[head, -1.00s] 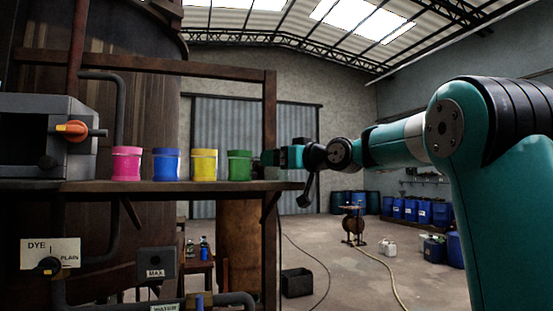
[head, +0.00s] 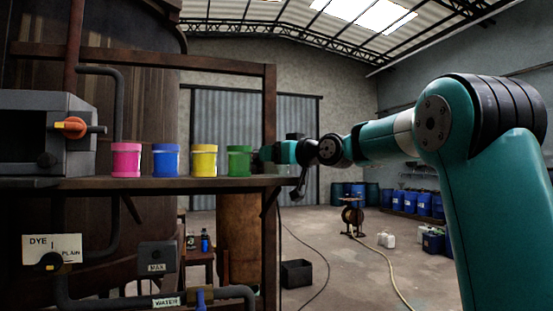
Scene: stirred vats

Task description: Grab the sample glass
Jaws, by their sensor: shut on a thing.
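My gripper (head: 262,155) is at the right end of the wooden shelf (head: 150,183), just right of the green pot (head: 238,162). It is small and dark at this distance. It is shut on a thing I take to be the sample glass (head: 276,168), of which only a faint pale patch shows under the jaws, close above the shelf. The glass's outline and contents cannot be made out, nor whether it touches the shelf. My teal arm reaches in from the right.
Pink (head: 126,160), blue (head: 166,161) and yellow (head: 204,161) pots stand in a row left of the green one. A dark post (head: 270,105) rises by the shelf's right end. A grey box with an orange-handled valve (head: 70,127) is at left.

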